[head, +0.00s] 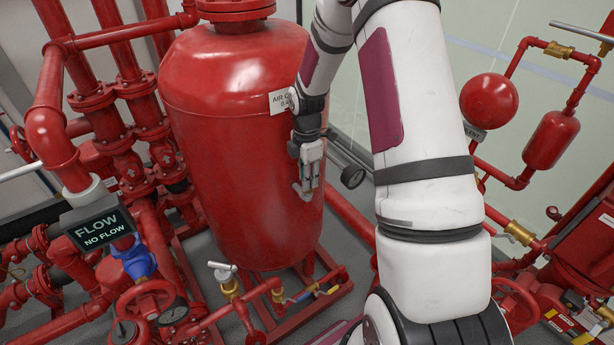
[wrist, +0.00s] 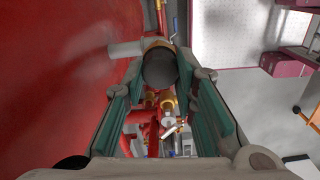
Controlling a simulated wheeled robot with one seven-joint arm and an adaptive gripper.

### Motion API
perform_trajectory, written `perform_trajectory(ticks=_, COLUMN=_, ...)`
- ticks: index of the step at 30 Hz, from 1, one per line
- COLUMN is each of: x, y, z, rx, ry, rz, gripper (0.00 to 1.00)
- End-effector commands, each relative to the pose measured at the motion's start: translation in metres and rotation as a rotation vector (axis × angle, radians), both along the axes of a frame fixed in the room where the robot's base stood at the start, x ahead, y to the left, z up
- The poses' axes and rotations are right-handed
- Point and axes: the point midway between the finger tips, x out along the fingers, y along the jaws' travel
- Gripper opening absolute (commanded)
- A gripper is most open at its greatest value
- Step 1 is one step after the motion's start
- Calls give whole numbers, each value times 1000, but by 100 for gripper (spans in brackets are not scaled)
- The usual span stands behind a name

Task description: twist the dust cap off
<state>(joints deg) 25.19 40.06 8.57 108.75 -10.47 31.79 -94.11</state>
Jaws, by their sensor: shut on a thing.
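The dust cap (wrist: 160,68) is a dark grey round cap in the wrist view. It sits between the fingertips of my gripper (wrist: 161,76). A brass fitting (wrist: 156,42) shows just behind it, and a grey stub (wrist: 125,49) runs from there toward the red tank wall. My gripper has teal pads and is shut on the cap. In the head view my gripper (head: 308,168) is at the right side of the big red tank (head: 235,120); the cap cannot be made out there.
A sign (head: 281,102) hangs on the tank above my gripper. A black gauge (head: 352,177) is just to the right of it. Red pipes and a FLOW / NO FLOW box (head: 100,227) crowd the left. Brass valves (head: 229,285) stand low in front.

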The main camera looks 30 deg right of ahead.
Motion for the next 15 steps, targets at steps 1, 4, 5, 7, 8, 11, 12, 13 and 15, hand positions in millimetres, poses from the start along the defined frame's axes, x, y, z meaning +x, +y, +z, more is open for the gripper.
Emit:
perform_trajectory(ticks=1, x=0, y=0, z=0, rx=0, ry=1, rz=-1, gripper=0)
perform_trajectory(ticks=4, x=0, y=0, z=0, rx=0, ry=1, rz=1, gripper=0)
perform_trajectory(ticks=5, x=0, y=0, z=0, rx=0, ry=1, rz=7, gripper=0)
perform_trajectory(ticks=7, x=-1, y=0, z=-1, rx=1, ry=1, rz=44, gripper=0)
perform_trajectory(ticks=8, x=-1, y=0, z=-1, rx=2, ry=1, rz=68, gripper=0)
perform_trajectory(ticks=11, x=-1, y=0, z=-1, rx=2, ry=1, rz=150, gripper=0)
perform_trajectory(ticks=12, x=-1, y=0, z=-1, rx=2, ry=1, rz=177, gripper=0)
perform_trajectory(ticks=13, x=-1, y=0, z=-1, rx=2, ry=0, rz=194, gripper=0)
perform_trajectory(ticks=15, x=-1, y=0, z=-1, rx=1, ry=0, rz=215, gripper=0)
